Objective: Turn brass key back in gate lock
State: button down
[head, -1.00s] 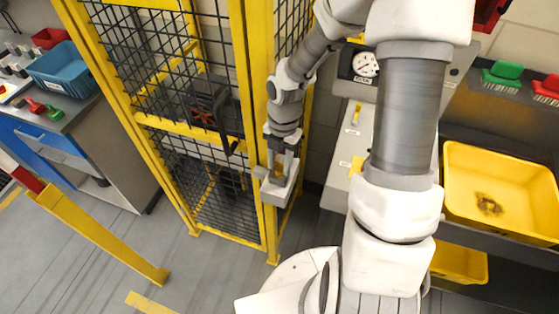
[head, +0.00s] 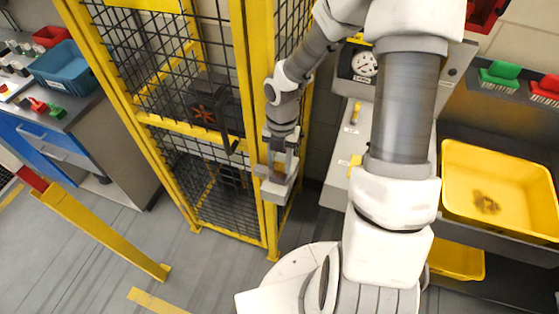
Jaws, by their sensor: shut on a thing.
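My gripper (head: 277,172) is at the right post of the yellow mesh gate (head: 196,128), at a pale grey lock box (head: 281,190). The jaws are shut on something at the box. The brass key is too small and too covered by the gripper to make out, so its angle cannot be told. A dark handle (head: 229,143) hangs on the gate just left of the gripper.
A bench with a blue bin (head: 64,68) stands at the left. A yellow tray (head: 500,215) and a grey cabinet with a gauge (head: 364,64) are at the right. The grey floor in front is open.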

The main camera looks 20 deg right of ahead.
jog(key=shift+n, duration=1.1)
jog(key=shift+c, duration=1.8)
grip_release()
jog(key=shift+a, duration=0.1)
jog(key=shift+r, duration=0.1)
jog(key=shift+w+r, duration=0.1)
jog(key=shift+r, duration=0.15)
notch_tip(320, 180, up, 17)
jog(key=w+d, duration=0.1)
jog(key=shift+w, duration=0.35)
jog(key=shift+d, duration=0.1)
jog(key=shift+s, duration=0.1)
